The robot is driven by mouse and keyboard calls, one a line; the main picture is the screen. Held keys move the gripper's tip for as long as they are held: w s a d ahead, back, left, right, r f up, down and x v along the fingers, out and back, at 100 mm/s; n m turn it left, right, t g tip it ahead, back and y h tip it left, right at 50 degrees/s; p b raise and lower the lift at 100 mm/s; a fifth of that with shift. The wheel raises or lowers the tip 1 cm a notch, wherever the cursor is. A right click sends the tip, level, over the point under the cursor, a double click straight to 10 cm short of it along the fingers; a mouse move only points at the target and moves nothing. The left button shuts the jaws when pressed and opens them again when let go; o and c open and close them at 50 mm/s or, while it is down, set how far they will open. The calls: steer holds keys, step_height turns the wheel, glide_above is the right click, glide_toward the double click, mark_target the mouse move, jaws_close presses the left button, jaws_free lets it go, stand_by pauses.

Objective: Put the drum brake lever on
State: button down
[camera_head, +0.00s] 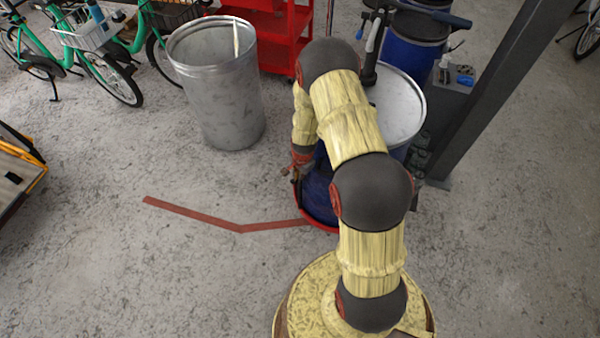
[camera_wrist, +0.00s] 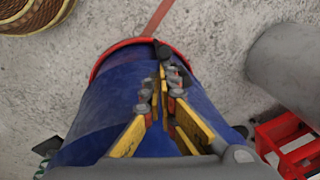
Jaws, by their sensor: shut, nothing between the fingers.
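A blue drum (camera_head: 318,198) stands upright on a round red-rimmed base (camera_head: 322,226), largely hidden behind my arm. The drum fills the middle of the wrist view (camera_wrist: 105,105), with the red rim (camera_wrist: 115,47) curving around its foot. A small dark knob (camera_wrist: 163,53), perhaps the end of the brake lever, shows at that rim. The lever itself is not clearly seen. My gripper (camera_wrist: 163,78) is shut and empty, its yellow fingers pointing down along the drum's side toward the knob. I cannot tell whether the tips touch it. In the head view my gripper (camera_head: 292,172) is beside the drum's left side.
A grey metal bin (camera_head: 218,95) stands left of the drum. Behind it are a red trolley (camera_head: 285,30) and green bikes (camera_head: 105,70). More blue drums (camera_head: 412,50) and a dark post (camera_head: 490,95) are behind right. A red floor strip (camera_head: 190,216) crosses clear floor.

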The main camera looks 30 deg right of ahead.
steer(key=shift+s+a, duration=0.15)
steer(key=shift+s, duration=0.05)
steer(key=shift+s+a+f+p, duration=0.1)
steer(key=shift+a+p, duration=0.1)
steer(key=shift+p, duration=0.25)
steer(key=shift+s+a+f+p, duration=0.15)
steer(key=shift+p, duration=0.15)
steer(key=shift+s+a+f+t+h+p, duration=0.3)
steer(key=shift+a+h+p, duration=0.15)
steer(key=shift+p, duration=0.35)
steer(key=s+a+f+t+h+b, duration=0.3)
steer(key=f+t+h+b, duration=0.1)
steer(key=f, duration=0.4)
steer(key=shift+a+h+b, duration=0.35)
steer(key=shift+h+b, duration=0.1)
steer(key=shift+b, duration=0.2)
